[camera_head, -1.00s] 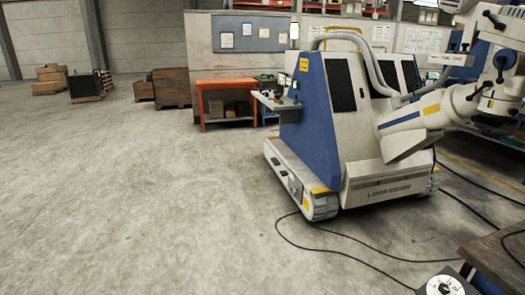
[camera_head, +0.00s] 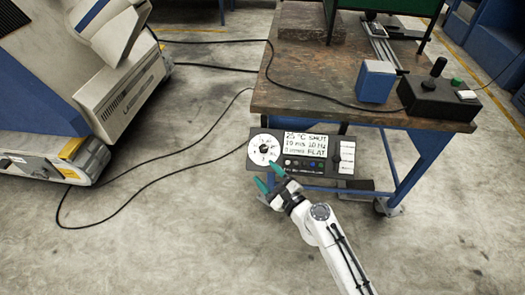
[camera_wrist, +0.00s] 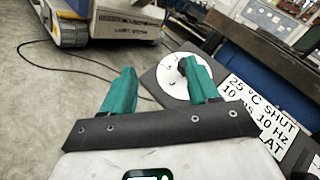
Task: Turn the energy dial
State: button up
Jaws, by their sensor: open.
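The energy dial (camera_head: 265,149) is a round white disc with dark marks and a small black knob at its centre. It sits at the left end of a dark control panel (camera_head: 303,169). A white readout (camera_head: 305,146) beside it shows "25 °C SHUT", "10 Hz" and "FLAT". My gripper (camera_head: 269,178), with green fingers, is open and empty, just below the dial in the head view. In the wrist view the dial (camera_wrist: 172,84) shows beyond the fingers, and the right finger overlaps its right part, close to the knob. I cannot tell whether it touches.
A brown workbench (camera_head: 300,88) on blue legs stands behind the panel. It carries a blue box (camera_head: 375,82) and a black control box with a joystick (camera_head: 437,94). The laser machine (camera_head: 110,85) stands at left. Black cables (camera_head: 150,172) lie on the floor.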

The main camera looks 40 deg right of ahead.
aim_at(263, 148)
jog(key=w+d+m+h, duration=0.1)
jog(key=w+d, duration=0.1)
jog(key=w, duration=0.1)
jog(key=w+d+m+h, duration=0.1)
jog(key=w+d+m, duration=0.1)
jog(key=w+d, duration=0.1)
jog(key=w+d+f+m+h, duration=0.1)
jog(key=w+d+m, duration=0.1)
jog(key=w, duration=0.1)
jog(key=shift+w+d+f+g+b, duration=0.1)
jog(key=shift+w+d+g+b, duration=0.2)
jog(key=c, duration=1)
jog(key=shift+o, duration=0.2)
jog(key=shift+n+p, duration=0.3)
jog(key=shift+p, duration=0.1)
